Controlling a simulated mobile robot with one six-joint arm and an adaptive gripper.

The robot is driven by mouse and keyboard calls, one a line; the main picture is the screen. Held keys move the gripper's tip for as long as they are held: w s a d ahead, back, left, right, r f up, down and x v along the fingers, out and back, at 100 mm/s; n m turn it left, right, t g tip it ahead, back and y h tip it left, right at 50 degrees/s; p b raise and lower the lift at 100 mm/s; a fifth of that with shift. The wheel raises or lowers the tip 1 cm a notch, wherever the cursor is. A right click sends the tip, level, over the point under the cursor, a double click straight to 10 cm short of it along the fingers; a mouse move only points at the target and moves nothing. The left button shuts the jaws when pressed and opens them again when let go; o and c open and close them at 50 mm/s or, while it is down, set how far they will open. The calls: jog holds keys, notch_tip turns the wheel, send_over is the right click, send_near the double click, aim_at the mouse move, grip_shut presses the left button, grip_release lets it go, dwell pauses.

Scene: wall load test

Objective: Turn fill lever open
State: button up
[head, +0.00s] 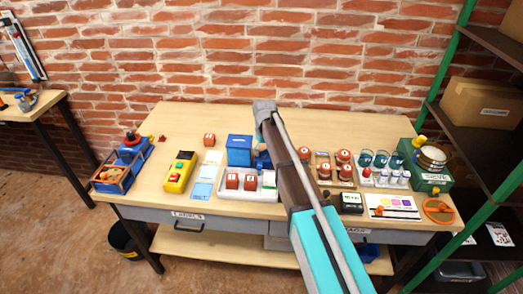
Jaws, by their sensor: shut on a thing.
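My arm reaches up from the bottom centre over the workbench (185,125). Its far end, a grey joint, is above the middle of the bench, just right of a blue box (240,149). My gripper is hidden behind my arm, so I cannot see its fingers or what they touch. A dark blue thing (262,160) shows partly beside the arm, next to the blue box. I cannot make out a fill lever; it may be behind the arm.
A white tray (264,195) with red blocks stands at the front middle. Left are a yellow control box (178,172) and a blue caddy (122,164). Right are red round items (343,157), cups, bottles and a green box (431,178). Green-framed shelving (457,75) bounds the right.

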jog(key=n, duration=0.5)
jog(key=shift+s+n, duration=0.1)
jog(key=shift+n, duration=0.2)
jog(key=n, duration=0.5)
dwell(0.4)
jog(key=o, duration=0.9)
jog(key=shift+c, duration=0.2)
